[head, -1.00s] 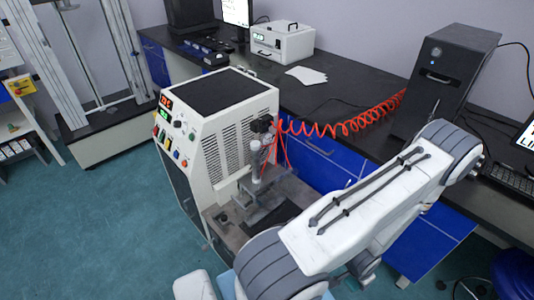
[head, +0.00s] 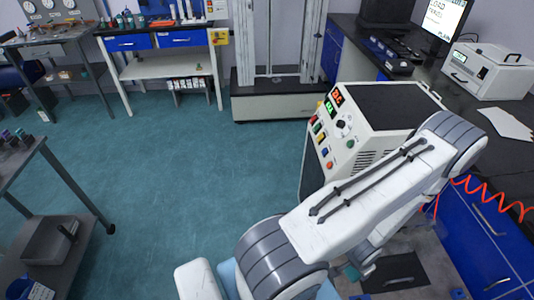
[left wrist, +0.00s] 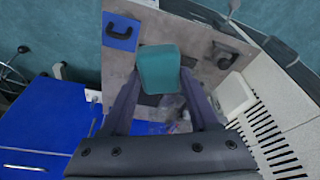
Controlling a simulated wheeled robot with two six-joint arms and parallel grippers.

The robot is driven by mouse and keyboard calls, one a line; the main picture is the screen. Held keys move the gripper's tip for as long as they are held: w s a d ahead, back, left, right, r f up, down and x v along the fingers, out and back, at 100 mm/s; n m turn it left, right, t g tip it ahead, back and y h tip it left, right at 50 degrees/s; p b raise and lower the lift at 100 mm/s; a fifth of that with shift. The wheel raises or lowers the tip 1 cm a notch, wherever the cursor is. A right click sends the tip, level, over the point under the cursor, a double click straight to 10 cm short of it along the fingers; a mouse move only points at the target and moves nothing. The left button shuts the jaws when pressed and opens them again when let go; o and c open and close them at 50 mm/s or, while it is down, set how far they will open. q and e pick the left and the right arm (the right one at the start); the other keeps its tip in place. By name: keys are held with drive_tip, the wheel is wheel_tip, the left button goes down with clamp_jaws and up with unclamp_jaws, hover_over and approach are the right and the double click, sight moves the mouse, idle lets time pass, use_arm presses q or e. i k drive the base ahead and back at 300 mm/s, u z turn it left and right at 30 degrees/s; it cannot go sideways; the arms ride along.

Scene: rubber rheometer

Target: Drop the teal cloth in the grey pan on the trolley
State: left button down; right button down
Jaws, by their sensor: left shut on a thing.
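The teal cloth (left wrist: 159,66) is between the fingertips of my left gripper (left wrist: 160,84) in the left wrist view. The gripper is shut on it, above the machine's metal work surface (left wrist: 196,35). In the head view my left gripper (head: 362,268) is small and partly hidden by my arm. The trolley (head: 92,208) stands at the left edge of the head view. My right gripper is not seen.
A blue plate with a black handle (left wrist: 120,32) lies near the cloth. Teal floor (head: 190,170) is clear between trolley and machine.

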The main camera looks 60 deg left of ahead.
sight(56, 242)
drive_tip(key=u, duration=2.55)
drive_tip(key=i, duration=1.8)
drive_tip(key=u, duration=1.55)
